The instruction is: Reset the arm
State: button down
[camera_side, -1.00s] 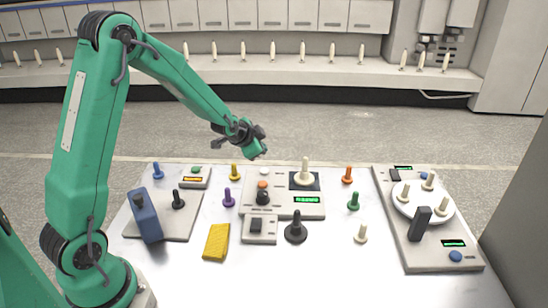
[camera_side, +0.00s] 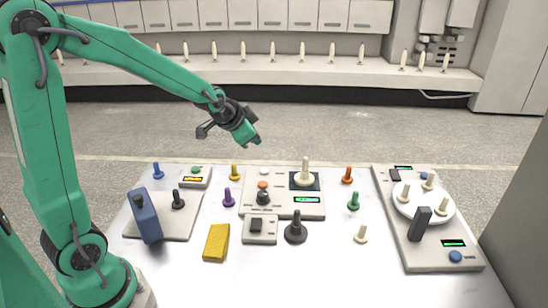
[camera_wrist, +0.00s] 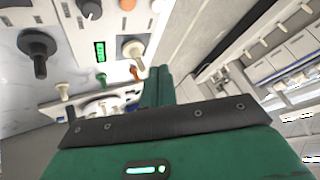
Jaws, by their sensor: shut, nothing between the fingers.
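My gripper (camera_side: 256,143) is green with a dark wrist. In the side view it hangs in the air above the back edge of the white table (camera_side: 330,270), apart from everything on it. Its fingers are together with nothing between them. In the wrist view the two green fingers (camera_wrist: 158,85) show side by side, shut, with the table's things beyond them to the left.
Several coloured pegs, such as an orange one (camera_side: 347,175) and a purple one (camera_side: 228,198), stand on the table. A blue handle (camera_side: 146,216) stands at the left, a yellow block (camera_side: 216,243) lies in front, and a panel with a white disc (camera_side: 408,207) is at the right.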

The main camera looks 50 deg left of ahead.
jog(key=s+d+r+n+g, duration=0.1)
jog(key=s+d+r, duration=0.2)
jog(key=s, duration=0.8)
jog(key=s+d+r+n+g+h, duration=0.1)
jog(key=s+d+r, duration=0.3)
jog(key=s, duration=0.8)
jog(key=shift+s+d+n, duration=0.25)
jog(key=shift+d+n, duration=0.3)
jog(key=shift+n, duration=0.25)
dwell(0.6)
